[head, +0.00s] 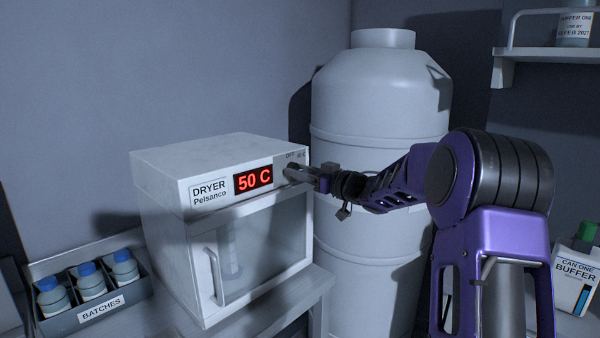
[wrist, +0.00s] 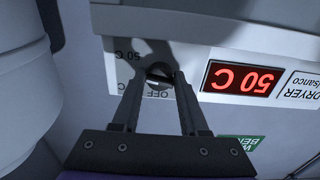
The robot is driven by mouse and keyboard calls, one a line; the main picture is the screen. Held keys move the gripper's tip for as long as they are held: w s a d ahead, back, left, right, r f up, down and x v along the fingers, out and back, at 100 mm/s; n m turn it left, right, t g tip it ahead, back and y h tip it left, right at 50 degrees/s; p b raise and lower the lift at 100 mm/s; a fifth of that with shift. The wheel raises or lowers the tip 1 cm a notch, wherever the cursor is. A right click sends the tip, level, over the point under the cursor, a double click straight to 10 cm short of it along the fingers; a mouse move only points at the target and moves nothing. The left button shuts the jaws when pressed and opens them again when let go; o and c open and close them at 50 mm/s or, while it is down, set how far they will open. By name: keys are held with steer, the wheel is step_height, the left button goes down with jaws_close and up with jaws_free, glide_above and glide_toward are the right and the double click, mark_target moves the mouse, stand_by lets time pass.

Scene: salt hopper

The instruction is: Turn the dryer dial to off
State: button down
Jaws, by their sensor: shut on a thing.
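The dryer (head: 250,190) is a white box with a glass door, standing on a bench at the centre left of the head view. Its red display (head: 253,179) reads 50 C and also shows upside down in the wrist view (wrist: 241,79). The small dark dial (wrist: 159,71) sits on the panel beside the display, near printed OFF and 50 C labels. My gripper (head: 297,173) reaches in from the right. In the wrist view its two fingers (wrist: 158,78) are shut on the dial from either side. The fingers partly hide the dial, and I cannot tell its exact setting.
A large pale tank (head: 380,105) stands close behind and right of the dryer. A BATCHES rack (head: 97,303) of blue-capped bottles is at lower left. A wall shelf (head: 545,57) and a buffer container (head: 577,280) are at the right.

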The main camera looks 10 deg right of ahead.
steer(key=shift+n, duration=0.3)
steer(key=shift+d+n+b, duration=0.1)
steer(key=shift+n+b, duration=5.5)
steer(key=shift+n, duration=4)
steer(key=shift+c, duration=2.2)
jaws_free()
steer(key=shift+r, duration=0.1)
